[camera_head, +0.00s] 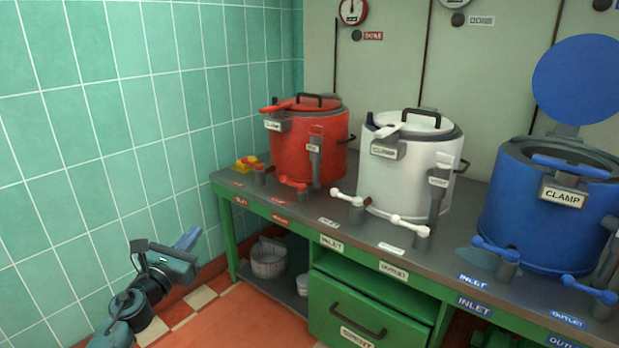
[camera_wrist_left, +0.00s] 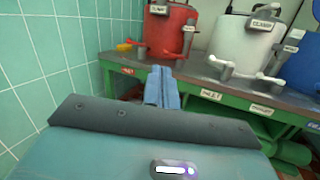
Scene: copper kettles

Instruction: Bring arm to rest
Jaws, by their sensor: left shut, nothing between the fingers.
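My left gripper (camera_head: 188,239) is at the lower left in the head view, in front of the tiled wall and to the left of the green bench. Its blue fingers are together and hold nothing; they also show in the left wrist view (camera_wrist_left: 162,88), pointing toward the bench. The gripper is apart from the bench and the kettles. My right gripper is in neither view.
A green bench (camera_head: 300,222) carries a red kettle (camera_head: 330,160), a white kettle (camera_head: 405,185) and a blue kettle (camera_head: 540,225) with its lid raised. Valve handles stick up along the front edge. A bucket (camera_head: 268,264) stands on the lower shelf. Teal tiled wall (camera_head: 100,130) is at left.

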